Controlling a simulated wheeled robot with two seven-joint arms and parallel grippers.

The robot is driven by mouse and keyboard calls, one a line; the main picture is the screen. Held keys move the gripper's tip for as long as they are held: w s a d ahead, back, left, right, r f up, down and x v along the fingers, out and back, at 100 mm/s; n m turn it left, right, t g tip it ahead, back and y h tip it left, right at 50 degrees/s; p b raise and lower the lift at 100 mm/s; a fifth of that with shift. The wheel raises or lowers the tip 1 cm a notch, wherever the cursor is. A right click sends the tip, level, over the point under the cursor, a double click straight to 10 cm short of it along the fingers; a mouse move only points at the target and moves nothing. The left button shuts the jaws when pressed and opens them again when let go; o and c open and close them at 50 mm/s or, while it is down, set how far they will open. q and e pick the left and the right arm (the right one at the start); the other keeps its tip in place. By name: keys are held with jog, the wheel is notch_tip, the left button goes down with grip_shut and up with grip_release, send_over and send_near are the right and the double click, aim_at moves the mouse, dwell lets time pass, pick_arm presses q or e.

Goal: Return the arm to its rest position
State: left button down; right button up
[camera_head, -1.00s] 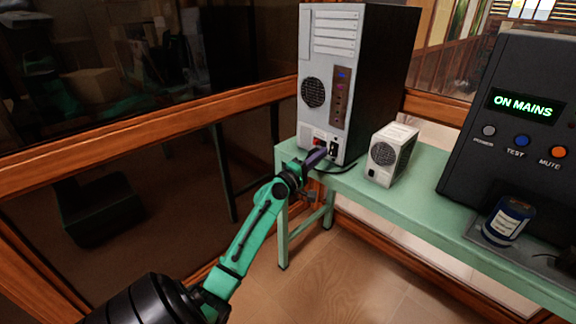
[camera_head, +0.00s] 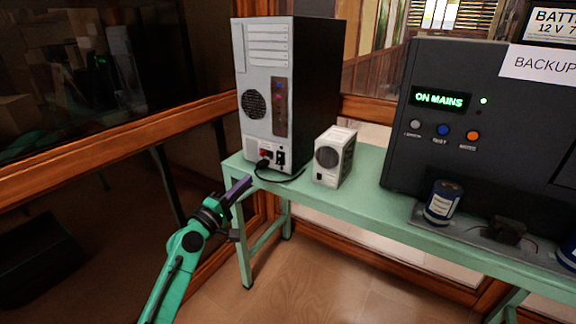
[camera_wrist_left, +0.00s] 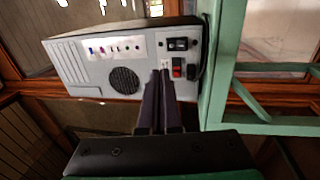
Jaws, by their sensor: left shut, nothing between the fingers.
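My left gripper (camera_head: 240,186) shows at the lower left of the head view, at the end of my green arm. Its dark purple fingers are shut with nothing between them, in front of the left end of the green bench (camera_head: 350,211). In the left wrist view the two fingers (camera_wrist_left: 161,75) lie close together, pointing toward the back of the computer tower (camera_wrist_left: 120,75). The tower (camera_head: 264,138) stands upright on the bench, and the fingers are apart from it in the head view. My right gripper is not in view.
A small white box with a round grille (camera_head: 328,166) stands right of the tower. A black cable (camera_head: 280,179) lies by the tower's base. A dark unit reading "ON MAINS" (camera_head: 465,175) and a blue can (camera_head: 442,204) are further right. A wood-framed glass partition (camera_head: 100,142) runs along the left.

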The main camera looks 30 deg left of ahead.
pick_arm(q)
jog(key=shift+w+f, duration=0.1)
notch_tip(320, 180, down, 22)
jog(key=s+m+g+y+p, duration=0.1)
jog(key=s+m+g+p, duration=0.15)
jog(key=g+p, duration=0.3)
jog(key=s+d+f+m+g+p, duration=0.1)
jog(key=s+d+f+m+g, duration=0.1)
jog(key=s+d+f, duration=0.3)
jog(key=s+f+m+g+p, duration=0.1)
jog(key=s+f+m+g, duration=0.15)
jog(key=f, duration=0.45)
jog(key=s+d+f+m+g+p, duration=0.1)
jog(key=s+d+f+m+g, duration=0.2)
jog(key=s, duration=0.6)
jog(key=s+d+f+m+g+h+p, duration=0.1)
jog(key=s+d+f+m+g+p, duration=0.1)
jog(key=s+f+m, duration=0.4)
jog(key=s+d+f+m+g+p, duration=0.1)
jog(key=s+d+f+m+g, duration=0.3)
jog(key=s, duration=0.9)
jog(key=d, duration=0.2)
jog(key=shift+s+d+f+m, duration=0.3)
jog(key=shift+f+m, duration=0.05)
jog(key=shift+m, duration=0.05)
